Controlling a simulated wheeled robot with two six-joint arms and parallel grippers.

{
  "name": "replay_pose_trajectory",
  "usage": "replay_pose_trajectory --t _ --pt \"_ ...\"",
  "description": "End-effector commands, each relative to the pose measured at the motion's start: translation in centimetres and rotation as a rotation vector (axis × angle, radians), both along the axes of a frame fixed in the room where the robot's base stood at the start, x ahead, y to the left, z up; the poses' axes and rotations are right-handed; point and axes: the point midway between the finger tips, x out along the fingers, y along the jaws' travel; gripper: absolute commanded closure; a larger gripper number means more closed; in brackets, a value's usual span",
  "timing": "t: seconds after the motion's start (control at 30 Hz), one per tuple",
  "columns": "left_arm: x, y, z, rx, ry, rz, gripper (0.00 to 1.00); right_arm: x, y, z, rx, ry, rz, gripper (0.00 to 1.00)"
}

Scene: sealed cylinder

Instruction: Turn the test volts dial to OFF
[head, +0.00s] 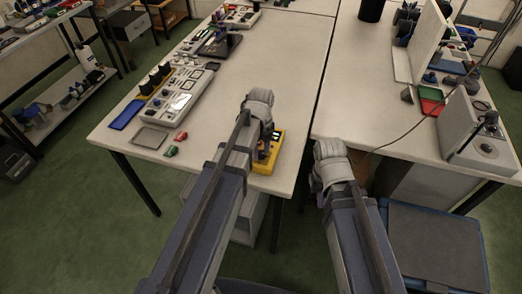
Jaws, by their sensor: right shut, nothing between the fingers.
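A yellow instrument (271,157) with a dark face lies near the front right corner of the left table. My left gripper (263,143) is over its left part and hides much of its face. The test volts dial cannot be made out. The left fingers are mostly hidden behind the wrist, so their opening and any contact cannot be told. My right gripper (330,166) is shut and empty, near the front corner of the right table, apart from the yellow instrument.
A grey panel (182,92) with dials, a blue tray (126,114) and red and green blocks (175,143) are on the left table (270,60). A grey box (478,135) and a cable are on the right table. The left table's middle is clear.

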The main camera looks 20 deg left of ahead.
Motion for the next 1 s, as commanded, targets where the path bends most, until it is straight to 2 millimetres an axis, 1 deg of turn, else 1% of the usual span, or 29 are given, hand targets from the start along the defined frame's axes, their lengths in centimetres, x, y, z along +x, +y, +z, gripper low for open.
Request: replay_pose_trajectory --t 0.03,0.07,0.4,0.77,1.0 --pt "0.0 0.0 0.0 0.0 0.0 0.0 0.58 0.0 0.0 0.0 0.0 0.0 0.0 1.0" --pt "0.0 0.0 0.0 0.0 0.0 0.0 0.62 0.0 0.0 0.0 0.0 0.0 0.0 1.0" --pt "0.0 0.0 -0.01 0.0 0.0 0.0 1.0 0.0 0.0 -0.01 0.0 0.0 0.0 1.0" --pt "-0.01 0.01 -0.01 0.0 0.0 0.009 1.0 0.0 0.0 -0.01 0.0 0.0 0.0 1.0" --pt "0.0 0.0 -0.01 0.0 0.0 0.103 1.0 0.0 0.0 -0.01 0.0 0.0 0.0 1.0"
